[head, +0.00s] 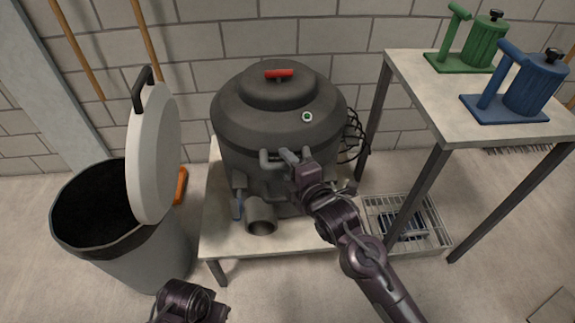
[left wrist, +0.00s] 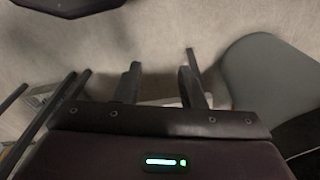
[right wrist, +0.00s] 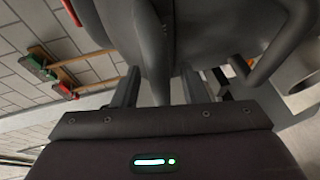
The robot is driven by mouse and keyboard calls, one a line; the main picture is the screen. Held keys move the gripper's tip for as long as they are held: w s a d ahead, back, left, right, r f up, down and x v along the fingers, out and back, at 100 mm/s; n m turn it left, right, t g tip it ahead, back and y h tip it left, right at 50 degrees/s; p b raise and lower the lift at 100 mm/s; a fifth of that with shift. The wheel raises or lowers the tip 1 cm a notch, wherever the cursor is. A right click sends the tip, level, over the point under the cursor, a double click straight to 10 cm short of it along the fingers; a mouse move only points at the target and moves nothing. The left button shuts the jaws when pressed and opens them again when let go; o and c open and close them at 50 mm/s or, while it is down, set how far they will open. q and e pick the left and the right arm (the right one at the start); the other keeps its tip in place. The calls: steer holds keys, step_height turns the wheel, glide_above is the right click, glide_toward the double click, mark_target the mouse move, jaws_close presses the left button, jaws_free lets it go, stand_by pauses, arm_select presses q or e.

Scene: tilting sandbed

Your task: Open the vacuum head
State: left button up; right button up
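The vacuum (head: 240,130) is a dark grey drum on a low table, with a domed head (head: 320,90) seated on it. The head has a red handle (head: 279,73) and a small green-lit button (head: 307,117). A grey bar handle (head: 267,158) sits at the front. My right gripper (head: 290,158) is at the front of the drum, just below the head. In the right wrist view its fingers (right wrist: 160,88) are apart, with a grey lever-like part (right wrist: 153,45) between them; contact is unclear. My left gripper (left wrist: 160,82) is open and empty, low at the left.
A bin (head: 150,250) with its pale lid (head: 152,155) raised stands left of the vacuum. A taller table (head: 420,85) at right holds a green device (head: 480,48) and a blue device (head: 530,85). A wire basket (head: 435,235) lies beneath it. A hose stub (head: 261,216) sticks out at the vacuum's front.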

steer(key=shift+c, duration=0.2)
jaws_close()
stand_by(0.3)
